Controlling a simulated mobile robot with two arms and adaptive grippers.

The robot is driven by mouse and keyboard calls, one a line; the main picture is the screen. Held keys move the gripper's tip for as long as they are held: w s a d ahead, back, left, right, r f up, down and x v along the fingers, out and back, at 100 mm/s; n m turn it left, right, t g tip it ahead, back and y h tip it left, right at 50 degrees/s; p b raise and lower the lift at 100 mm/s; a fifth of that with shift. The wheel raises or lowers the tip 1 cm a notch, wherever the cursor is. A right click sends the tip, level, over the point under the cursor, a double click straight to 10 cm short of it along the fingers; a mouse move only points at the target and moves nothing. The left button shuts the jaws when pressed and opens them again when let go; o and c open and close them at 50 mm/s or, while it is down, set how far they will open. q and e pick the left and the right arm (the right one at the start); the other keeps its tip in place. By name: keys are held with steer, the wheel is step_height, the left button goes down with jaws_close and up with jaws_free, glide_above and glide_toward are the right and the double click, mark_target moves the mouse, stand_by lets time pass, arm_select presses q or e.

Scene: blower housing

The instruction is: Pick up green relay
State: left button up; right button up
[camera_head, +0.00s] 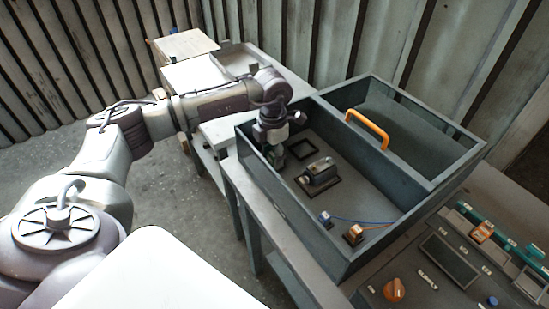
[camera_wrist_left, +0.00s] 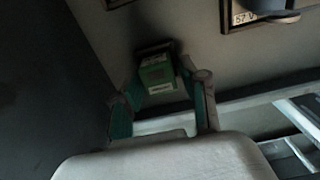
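The green relay (camera_wrist_left: 158,74) shows in the left wrist view, a small green block with a pale label, at a dark square base by the grey surface. My left gripper (camera_wrist_left: 160,80) has its teal fingers spread on either side of it. The fingertips are very close to its sides; I see no clear grip. In the head view my left gripper (camera_head: 277,155) reaches down into the near left corner of the grey box (camera_head: 340,262), and the relay is hidden or too small to tell. My right gripper is not in view.
The box holds a dark square frame (camera_head: 302,149), a dark motor-like block (camera_head: 320,172), and orange and blue connectors (camera_head: 353,234). An orange handle (camera_head: 367,128) crosses the divider. The box walls rise close around my gripper. A parts table (camera_head: 400,272) stands at right.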

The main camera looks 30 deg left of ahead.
arm_select(q)
steer(key=c, duration=0.5)
steer(key=shift+r, duration=0.15)
